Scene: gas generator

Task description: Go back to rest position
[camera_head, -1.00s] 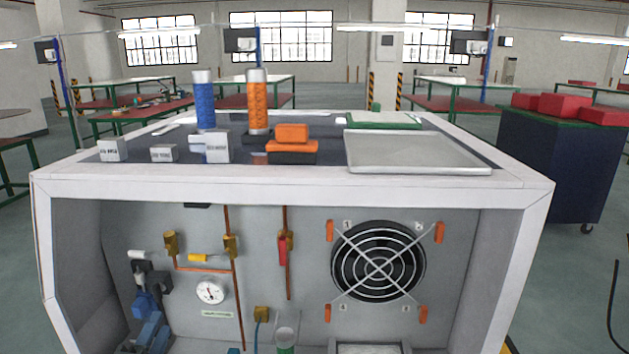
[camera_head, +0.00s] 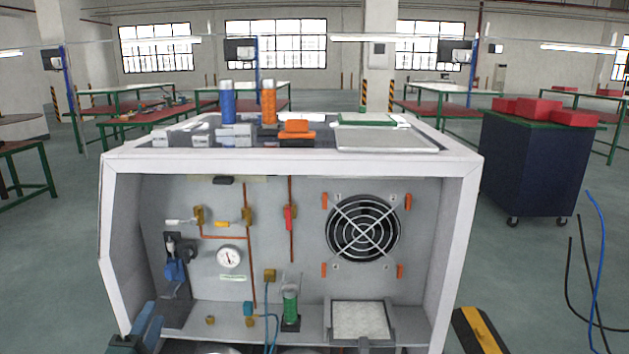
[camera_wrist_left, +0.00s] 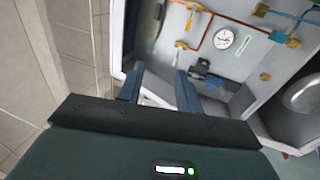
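The white-framed gas generator cabinet (camera_head: 290,165) stands in front of me with its open front facing me. My left gripper (camera_head: 146,322) is low at the left, near the cabinet's lower left corner. In the left wrist view, the left gripper (camera_wrist_left: 159,72) has its two blue fingers apart, with nothing seen between them. Beyond the fingers is the cabinet's inside, with a gauge (camera_wrist_left: 223,39) and copper pipes. My right gripper is not in view.
Blue (camera_head: 228,104) and orange (camera_head: 268,104) cylinders, small boxes and a grey tray (camera_head: 386,140) are on the cabinet top. A fan (camera_head: 363,229) is inside. A dark cart (camera_head: 530,165) with red boxes stands right. Cables hang at the far right. Floor is free at the left.

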